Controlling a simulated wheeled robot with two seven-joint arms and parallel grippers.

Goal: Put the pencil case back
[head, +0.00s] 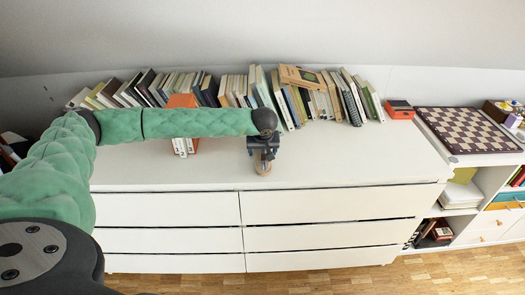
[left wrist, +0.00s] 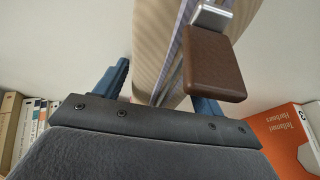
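The pencil case (left wrist: 150,50) is beige and striped, with a zipper and a brown leather pull (left wrist: 213,65), in the left wrist view. In the head view only a small beige part of it (head: 263,169) shows under my left gripper (head: 263,155), which points down over the white dresser top. In the left wrist view my left gripper (left wrist: 160,92) has one blue finger on each side of the case. I cannot tell whether both fingers press on it. The lower part of the case is hidden by the gripper. My right gripper is not in view.
The dresser (head: 330,172) has several drawers, all looking shut. A row of books (head: 230,90) stands along its back. An orange file box (head: 181,101) stands left of my gripper, partly behind my arm. A chessboard (head: 468,130) lies at right. The right dresser top is clear.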

